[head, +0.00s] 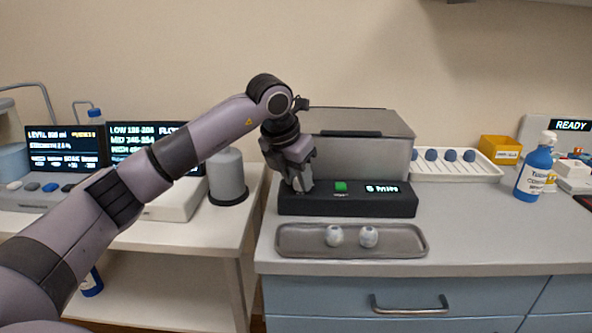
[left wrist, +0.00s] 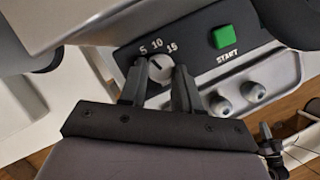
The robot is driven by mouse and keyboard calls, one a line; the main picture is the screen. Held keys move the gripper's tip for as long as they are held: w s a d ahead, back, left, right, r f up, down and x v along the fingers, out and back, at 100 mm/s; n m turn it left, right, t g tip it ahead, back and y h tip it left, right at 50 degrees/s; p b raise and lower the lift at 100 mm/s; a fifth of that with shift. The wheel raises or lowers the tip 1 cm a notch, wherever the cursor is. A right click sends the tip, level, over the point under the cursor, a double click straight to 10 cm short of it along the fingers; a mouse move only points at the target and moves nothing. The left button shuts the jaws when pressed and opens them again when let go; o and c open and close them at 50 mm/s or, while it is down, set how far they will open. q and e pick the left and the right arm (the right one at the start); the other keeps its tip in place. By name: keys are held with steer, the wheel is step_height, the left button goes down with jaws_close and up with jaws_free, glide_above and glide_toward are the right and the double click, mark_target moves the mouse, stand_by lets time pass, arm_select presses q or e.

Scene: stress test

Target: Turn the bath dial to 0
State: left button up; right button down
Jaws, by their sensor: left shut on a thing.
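The bath is a grey metal box with a lid (head: 358,123) on the bench, with a black control panel (head: 402,205) along its front. The panel display (head: 382,189) seems to read 5 MIN. The pale round dial (left wrist: 160,69) has a dark pointer line and shows in the left wrist view below the marks 5, 10 and 15. No 0 mark is visible; the left finger covers that side. My left gripper (head: 299,185) is at the panel's left end, shut on the dial with one finger on each side (left wrist: 159,85). My right gripper is not in view.
A green START button (left wrist: 222,37) is right of the dial. A grey tray (head: 290,240) with two pale round items lies in front of the panel. A white rack (head: 455,171), a yellow bin (head: 500,148) and a blue bottle (head: 536,168) stand to the right.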

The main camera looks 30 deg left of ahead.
arm_select(q)
steer(key=n, duration=0.1)
steer(key=n+y, duration=0.1)
steer(key=n+p, duration=0.1)
steer(key=shift+d+r+n, duration=0.1)
steer(key=shift+d+n, duration=0.15)
steer(key=shift+n, duration=0.15)
steer(key=shift+w+n+y, duration=0.1)
steer(key=shift+n+y, duration=0.4)
steer(key=shift+n, duration=0.3)
steer(key=shift+d+n+g+y, duration=0.15)
steer(key=shift+n+g+y, duration=0.2)
steer(key=shift+n, duration=1.05)
steer(key=shift+w+p, duration=0.1)
steer(key=shift+p, duration=0.2)
steer(key=o, duration=0.8)
steer(key=shift+c, duration=0.2)
